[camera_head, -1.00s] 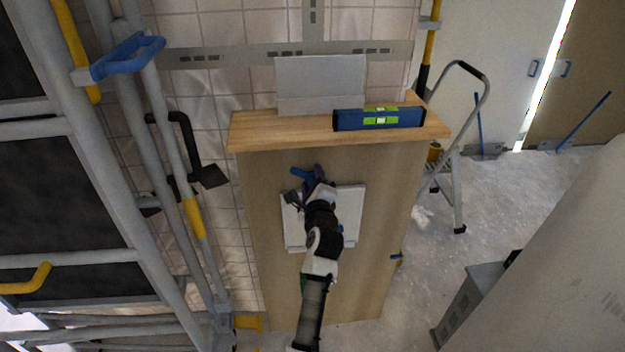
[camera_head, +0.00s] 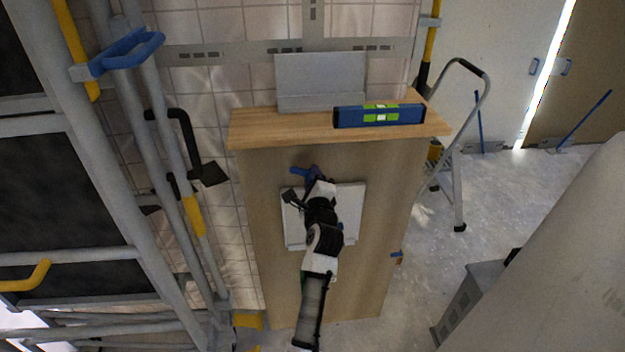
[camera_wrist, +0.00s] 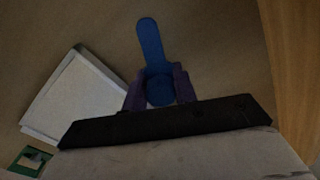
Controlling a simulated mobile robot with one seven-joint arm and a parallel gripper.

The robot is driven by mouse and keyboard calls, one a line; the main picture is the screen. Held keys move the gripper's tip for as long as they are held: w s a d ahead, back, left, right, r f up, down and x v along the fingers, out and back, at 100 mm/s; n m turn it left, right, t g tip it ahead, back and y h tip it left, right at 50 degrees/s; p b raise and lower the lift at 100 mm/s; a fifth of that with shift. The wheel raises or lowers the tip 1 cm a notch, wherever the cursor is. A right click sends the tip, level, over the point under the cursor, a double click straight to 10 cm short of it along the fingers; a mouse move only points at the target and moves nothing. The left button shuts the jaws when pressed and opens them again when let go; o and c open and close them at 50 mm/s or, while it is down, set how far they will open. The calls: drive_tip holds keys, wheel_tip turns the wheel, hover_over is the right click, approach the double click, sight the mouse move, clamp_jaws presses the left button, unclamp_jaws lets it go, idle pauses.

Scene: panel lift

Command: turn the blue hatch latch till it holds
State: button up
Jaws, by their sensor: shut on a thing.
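The blue hatch latch (camera_wrist: 152,48) shows in the wrist view as a flat lever with a rounded end, running up from a round hub. My gripper (camera_wrist: 159,88) is shut on the latch, with one finger on each side at the hub. In the head view the latch (camera_head: 298,170) points left, above the white hatch panel (camera_head: 352,205) on the wooden front. My gripper (camera_head: 316,176) and arm cover the hub and part of the panel there. The panel (camera_wrist: 80,100) also shows at left in the wrist view.
A wooden ledge (camera_head: 285,128) juts out above the latch. It carries a blue spirit level (camera_head: 350,118) and a grey plate (camera_head: 320,80). Grey scaffold pipes stand at left, and a stepladder (camera_head: 457,180) stands at right.

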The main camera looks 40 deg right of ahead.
drive_tip(key=n+b, duration=0.1)
drive_tip(key=n, duration=0.1)
drive_tip(key=n+b, duration=0.1)
drive_tip(key=n, duration=0.1)
drive_tip(key=n+b, duration=0.1)
drive_tip(key=n, duration=0.1)
drive_tip(key=shift+f, duration=0.25)
drive_tip(key=n+b, duration=0.2)
drive_tip(key=n, duration=0.3)
drive_tip(key=shift+f+b, duration=0.1)
drive_tip(key=shift+b, duration=0.3)
drive_tip(key=n+b, duration=0.3)
drive_tip(key=n, duration=0.3)
drive_tip(key=shift+s+d+n, duration=0.1)
drive_tip(key=shift+n, duration=0.2)
drive_tip(key=shift+n+b, duration=1.35)
drive_tip(key=shift+n, duration=1.25)
drive_tip(key=o, duration=1)
drive_tip(key=shift+c, duration=0.2)
